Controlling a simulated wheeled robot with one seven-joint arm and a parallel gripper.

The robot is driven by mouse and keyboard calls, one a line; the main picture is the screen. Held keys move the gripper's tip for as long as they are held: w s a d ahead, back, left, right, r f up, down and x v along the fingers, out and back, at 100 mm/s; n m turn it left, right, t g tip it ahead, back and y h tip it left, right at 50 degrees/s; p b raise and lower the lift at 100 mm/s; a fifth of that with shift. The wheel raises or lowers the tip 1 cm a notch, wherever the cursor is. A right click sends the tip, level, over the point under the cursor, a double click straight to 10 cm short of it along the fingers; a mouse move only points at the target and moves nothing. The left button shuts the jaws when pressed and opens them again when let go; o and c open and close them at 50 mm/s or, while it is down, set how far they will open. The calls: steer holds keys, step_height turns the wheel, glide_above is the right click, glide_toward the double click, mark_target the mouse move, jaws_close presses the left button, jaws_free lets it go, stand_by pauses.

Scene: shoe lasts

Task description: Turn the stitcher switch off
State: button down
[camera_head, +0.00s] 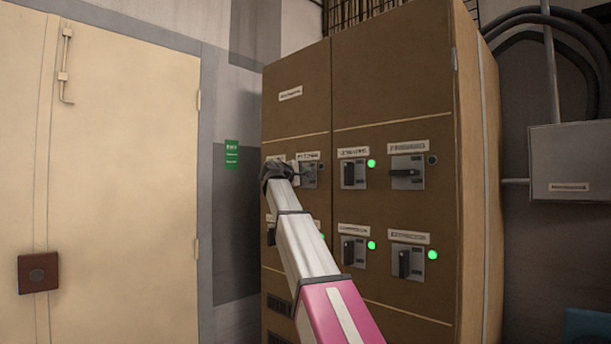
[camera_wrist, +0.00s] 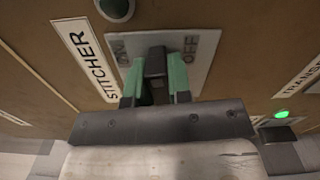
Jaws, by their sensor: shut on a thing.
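The stitcher switch shows in the wrist view as a dark handle (camera_wrist: 155,66) on a grey plate (camera_wrist: 205,50) marked ON on the left and OFF on the right. The handle sits between the two marks, running up and down in this view. The STITCHER label (camera_wrist: 84,55) is to its left. A lamp (camera_wrist: 114,8) above the plate looks unlit. My gripper (camera_wrist: 156,85) is shut on the handle, a green finger on each side. In the head view my gripper (camera_head: 290,174) reaches the cabinet's upper switch row and partly hides the switch plate (camera_head: 310,174).
The brown cabinet (camera_head: 390,80) carries several other switches close by. A neighbouring upper switch (camera_head: 354,174) has a lit green lamp (camera_head: 371,163). The far right upper switch (camera_head: 407,172) has a dark lamp. A cream door (camera_head: 120,150) stands left.

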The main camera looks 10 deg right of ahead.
steer(key=shift+f+m, duration=0.15)
steer(key=shift+m, duration=0.65)
steer(key=c, duration=1)
jaws_free()
steer(key=shift+c, duration=0.2)
steer(key=v, duration=1)
steer(key=shift+s+a, duration=0.25)
steer(key=shift+a, duration=0.05)
steer(key=shift+f, duration=0.1)
